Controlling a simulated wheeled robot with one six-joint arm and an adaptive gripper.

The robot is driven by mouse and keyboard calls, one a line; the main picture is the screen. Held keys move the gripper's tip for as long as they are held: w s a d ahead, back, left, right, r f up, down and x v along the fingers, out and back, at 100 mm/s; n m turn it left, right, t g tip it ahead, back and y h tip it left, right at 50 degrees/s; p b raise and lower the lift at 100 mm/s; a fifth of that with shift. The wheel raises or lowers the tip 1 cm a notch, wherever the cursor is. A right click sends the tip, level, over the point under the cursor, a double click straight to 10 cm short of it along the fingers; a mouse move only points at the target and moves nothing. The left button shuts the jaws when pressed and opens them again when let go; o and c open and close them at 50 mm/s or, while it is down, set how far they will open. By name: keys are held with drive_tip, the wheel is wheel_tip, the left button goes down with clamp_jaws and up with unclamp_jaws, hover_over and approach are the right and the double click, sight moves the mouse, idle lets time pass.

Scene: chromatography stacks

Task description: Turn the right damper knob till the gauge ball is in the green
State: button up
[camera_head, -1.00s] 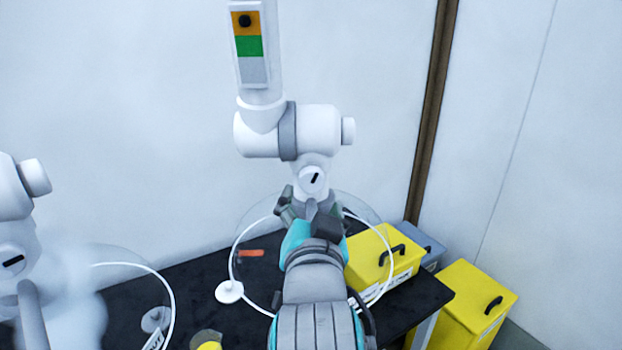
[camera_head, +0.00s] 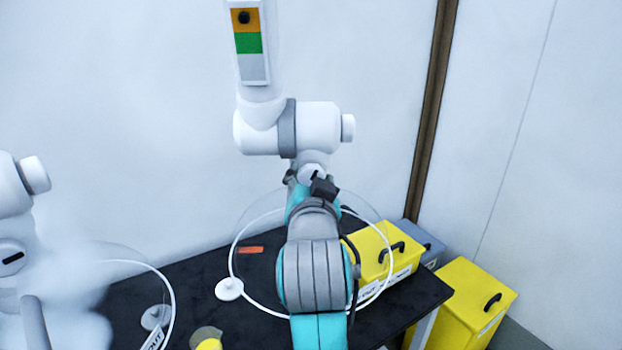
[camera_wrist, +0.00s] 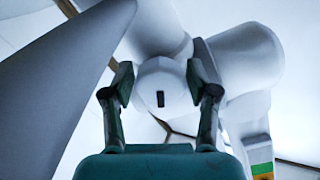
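The right damper knob (camera_head: 313,171) is a white round cap with a black slot mark on the right white duct joint. In the wrist view the knob (camera_wrist: 160,99) faces me with its mark close to upright. My gripper (camera_head: 307,182) is open, its two dark fingers on either side of the knob in that view. Whether they touch it I cannot tell. The gauge (camera_head: 249,46) above has orange, green and grey bands from top to bottom. Its black ball (camera_head: 244,17) is in the orange band. My gripper hides the knob's lower part in the head view.
A clear hood with a white rim (camera_head: 233,262) hangs under the duct over the black table (camera_head: 190,290). Yellow boxes (camera_head: 376,250) stand at the right. Another duct arm with its own knob (camera_head: 12,257) is at the left.

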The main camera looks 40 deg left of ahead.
drive_tip(key=c, duration=0.6)
drive_tip(key=shift+m, duration=2.4)
drive_tip(key=o, duration=1.1)
drive_tip(key=v, duration=1.2)
drive_tip(key=shift+s, duration=0.1)
